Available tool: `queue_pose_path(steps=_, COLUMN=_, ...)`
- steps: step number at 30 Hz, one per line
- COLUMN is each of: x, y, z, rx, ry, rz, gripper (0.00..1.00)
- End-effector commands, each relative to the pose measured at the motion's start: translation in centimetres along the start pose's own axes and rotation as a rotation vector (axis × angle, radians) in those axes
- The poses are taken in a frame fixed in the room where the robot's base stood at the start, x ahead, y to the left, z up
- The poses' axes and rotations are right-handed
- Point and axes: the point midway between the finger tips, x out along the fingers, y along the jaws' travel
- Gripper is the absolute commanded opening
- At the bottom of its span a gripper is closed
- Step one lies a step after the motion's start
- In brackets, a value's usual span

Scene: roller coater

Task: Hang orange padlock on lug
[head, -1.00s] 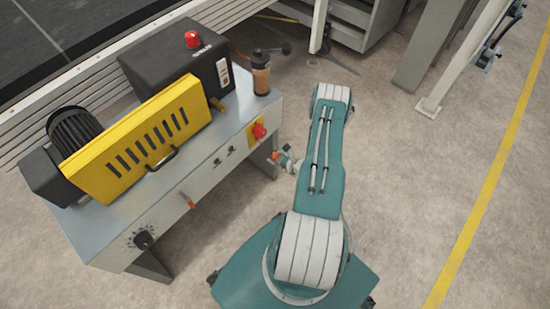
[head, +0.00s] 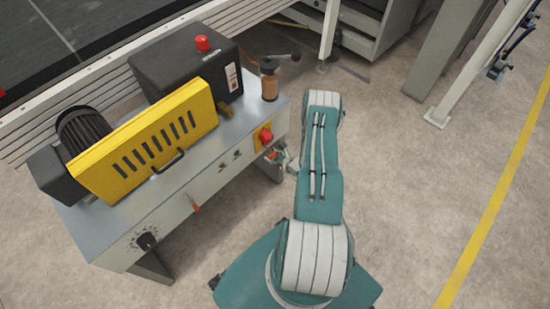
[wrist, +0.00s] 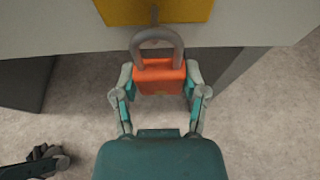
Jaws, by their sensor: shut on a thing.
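The orange padlock (wrist: 160,80) is held between the two fingers of my gripper (wrist: 161,88) in the wrist view. Its grey shackle (wrist: 158,35) points up toward the machine front and looks closed. In the head view my gripper (head: 283,160) is partly hidden by my arm, close to the machine front below the red knob (head: 266,138).
The grey machine (head: 190,190) carries a yellow slotted guard (head: 150,140), a black box (head: 185,65) and an amber bottle-like part (head: 269,80). An orange-red switch (head: 194,206) sticks out of its front.

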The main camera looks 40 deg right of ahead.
Motion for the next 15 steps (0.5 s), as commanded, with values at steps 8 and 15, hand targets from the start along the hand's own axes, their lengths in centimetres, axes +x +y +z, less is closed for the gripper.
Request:
queue_pose_path(steps=8, x=1.4, y=0.0, z=0.4, rx=-0.001, ry=-0.001, rz=0.000, gripper=0.03)
queue_pose_path(steps=15, x=2.6, y=0.0, z=0.2, rx=-0.001, ry=0.000, rz=0.001, gripper=0.03)
